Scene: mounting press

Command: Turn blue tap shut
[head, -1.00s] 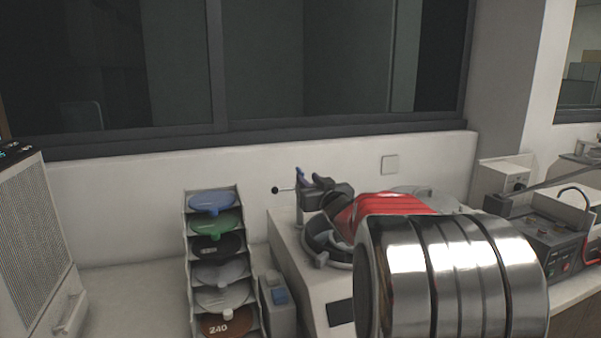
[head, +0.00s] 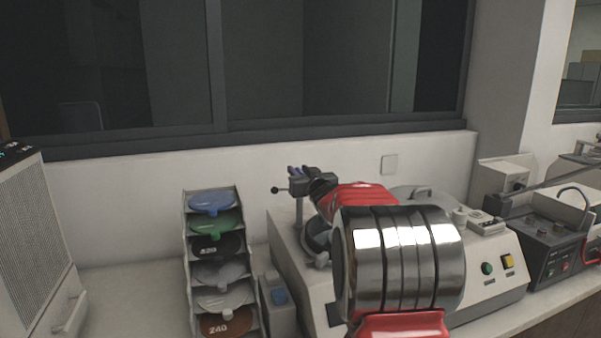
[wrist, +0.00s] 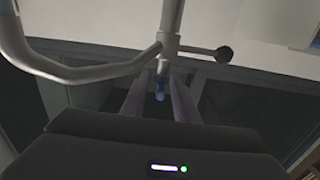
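The blue tap (wrist: 160,88) shows in the wrist view as a small blue piece below a grey metal post (wrist: 171,22). My gripper (wrist: 160,100) is open, with one finger on each side of the blue tap and a gap visible on both sides. In the head view my gripper (head: 299,171) is at the top of the post, beside a lever with a black ball (head: 275,190). The tap itself is mostly hidden there by my gripper and arm.
In the wrist view a curved grey pipe (wrist: 75,72) and a black ball knob (wrist: 224,54) lie close to my fingers.

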